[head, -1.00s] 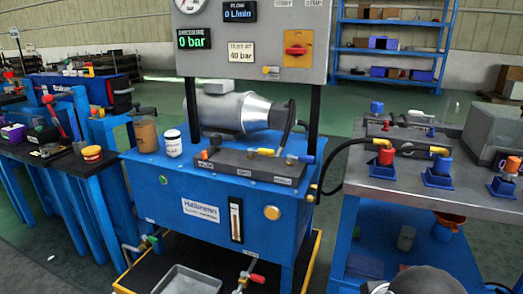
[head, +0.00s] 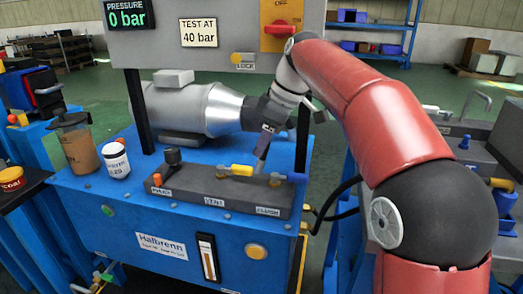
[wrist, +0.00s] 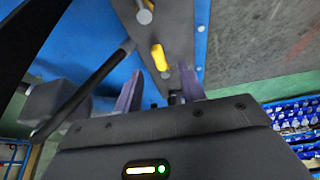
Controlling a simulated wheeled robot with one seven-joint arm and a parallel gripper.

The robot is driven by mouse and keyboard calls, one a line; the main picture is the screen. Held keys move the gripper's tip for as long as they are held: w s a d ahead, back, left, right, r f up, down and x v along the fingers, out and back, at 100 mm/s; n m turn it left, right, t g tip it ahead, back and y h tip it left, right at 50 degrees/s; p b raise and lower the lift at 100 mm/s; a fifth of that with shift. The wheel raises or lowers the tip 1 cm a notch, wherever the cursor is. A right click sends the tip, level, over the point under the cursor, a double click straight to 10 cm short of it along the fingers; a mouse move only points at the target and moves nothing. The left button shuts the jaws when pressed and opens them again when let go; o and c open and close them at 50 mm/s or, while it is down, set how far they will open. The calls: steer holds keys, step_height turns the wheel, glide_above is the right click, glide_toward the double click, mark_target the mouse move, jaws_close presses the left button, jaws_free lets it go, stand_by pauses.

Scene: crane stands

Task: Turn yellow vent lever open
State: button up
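The yellow vent lever (head: 240,169) lies sideways on the dark valve block (head: 215,192), above the VENT label. In the wrist view the lever (wrist: 159,57) shows just ahead of my fingers, near the gap between them. My gripper (head: 263,150) points down over the block, to the right of the lever's yellow grip. In the wrist view my gripper's two fingers (wrist: 162,75) are apart, with nothing seen held between them. Whether a finger touches the lever I cannot tell.
The grey motor (head: 200,108) lies behind the block. A panel post (head: 303,135) stands close to my gripper. A white jar (head: 116,160) is at left.

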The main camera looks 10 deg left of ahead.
mark_target(249, 168)
steer(key=x, duration=0.2)
steer(key=b+x, duration=0.1)
steer(key=x, duration=0.5)
steer(key=shift+w+a+r, duration=0.15)
steer(key=shift+w+a, duration=0.05)
steer(key=shift+w, duration=0.1)
jaws_close()
